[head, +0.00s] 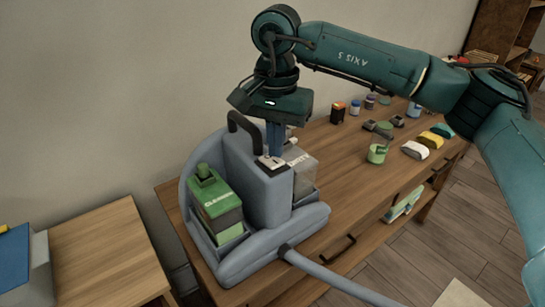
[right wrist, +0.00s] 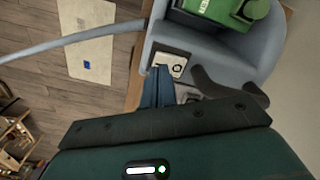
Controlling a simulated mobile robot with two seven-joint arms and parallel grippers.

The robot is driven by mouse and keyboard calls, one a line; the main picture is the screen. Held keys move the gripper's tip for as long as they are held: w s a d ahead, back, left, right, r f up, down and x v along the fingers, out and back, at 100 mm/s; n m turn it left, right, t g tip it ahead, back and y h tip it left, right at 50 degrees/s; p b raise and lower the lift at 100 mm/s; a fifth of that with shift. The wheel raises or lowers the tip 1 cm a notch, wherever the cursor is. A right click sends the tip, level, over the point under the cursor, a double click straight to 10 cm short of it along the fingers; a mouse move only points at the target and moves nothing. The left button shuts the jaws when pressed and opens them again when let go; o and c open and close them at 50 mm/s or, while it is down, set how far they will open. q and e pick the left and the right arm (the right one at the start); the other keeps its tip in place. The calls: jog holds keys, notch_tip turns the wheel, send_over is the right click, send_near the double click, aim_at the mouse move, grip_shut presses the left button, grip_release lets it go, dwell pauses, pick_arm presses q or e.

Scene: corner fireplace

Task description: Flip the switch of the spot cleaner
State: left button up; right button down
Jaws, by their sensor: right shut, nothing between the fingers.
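The spot cleaner (head: 262,205) is a blue-grey machine with a dark handle (head: 243,133), a green tank and a clear tank. It stands upright on the wooden cabinet. A small pale switch plate (head: 270,163) sits on top of its middle column, and it also shows in the right wrist view (right wrist: 174,65). My right gripper (head: 273,152) points down over this plate, shut and empty, beside the handle. Its blue fingers (right wrist: 157,77) end right at the plate's edge; whether they touch it I cannot tell. The fingers partly hide the plate. My left gripper is out of view.
A grey hose (head: 330,287) runs from the cleaner's front. Sponges (head: 415,150), a green cup (head: 377,152) and several small jars stand farther right on the cabinet (head: 340,190). A second wooden table (head: 105,255) is at left. The wall is close behind.

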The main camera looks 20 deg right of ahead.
aim_at(276, 162)
jog(key=shift+f+b, duration=0.75)
jog(key=shift+f, duration=0.25)
dwell(0.8)
jog(key=shift+r, duration=0.15)
jog(key=shift+r+p, duration=2.35)
jog(key=shift+r, duration=1.05)
